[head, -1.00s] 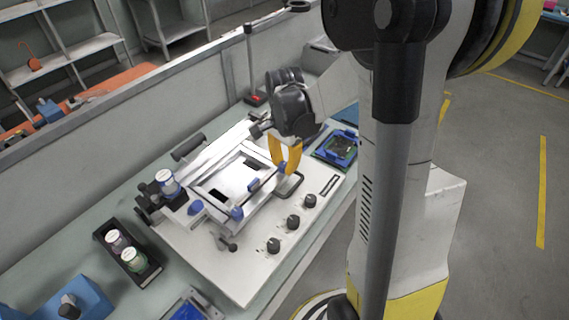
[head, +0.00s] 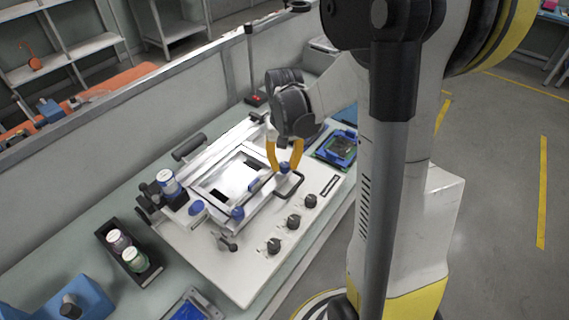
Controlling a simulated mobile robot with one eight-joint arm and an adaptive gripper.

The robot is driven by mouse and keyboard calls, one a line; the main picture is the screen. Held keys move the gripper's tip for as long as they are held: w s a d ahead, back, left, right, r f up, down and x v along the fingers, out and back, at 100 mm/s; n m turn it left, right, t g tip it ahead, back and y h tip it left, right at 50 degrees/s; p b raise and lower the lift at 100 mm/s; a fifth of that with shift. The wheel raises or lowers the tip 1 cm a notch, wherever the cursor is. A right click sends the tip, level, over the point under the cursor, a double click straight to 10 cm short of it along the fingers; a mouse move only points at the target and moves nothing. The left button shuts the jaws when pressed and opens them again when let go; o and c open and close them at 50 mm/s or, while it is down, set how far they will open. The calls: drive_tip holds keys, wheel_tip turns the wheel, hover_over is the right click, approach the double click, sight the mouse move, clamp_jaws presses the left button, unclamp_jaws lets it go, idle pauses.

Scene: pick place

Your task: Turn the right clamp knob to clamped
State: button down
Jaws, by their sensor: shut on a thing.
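A printer-like machine with a white frame (head: 205,178) stands on the bench, on a pale base plate. The right clamp knob (head: 284,168) is blue and sits at the frame's right corner. My gripper (head: 285,163) points down with its yellow fingers on either side of this knob, shut on it. The fingers partly hide the knob, so its exact angle is hard to tell. Another blue clamp knob (head: 237,212) sits at the frame's near left corner, clear of my gripper.
Black dials (head: 293,222) line the plate's front edge. A dark loop handle (head: 291,185) lies close to my gripper. A blue holder with a green board (head: 341,147) is to the right. A black tray with jars (head: 128,252) stands at left.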

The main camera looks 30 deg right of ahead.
sight(284, 164)
drive_tip(key=n, duration=0.6)
idle(0.6)
drive_tip(key=c, duration=1.2)
unclamp_jaws()
drive_tip(key=shift+o, duration=0.2)
wheel_tip(284, 164, up, 12)
drive_tip(key=shift+a, duration=0.1)
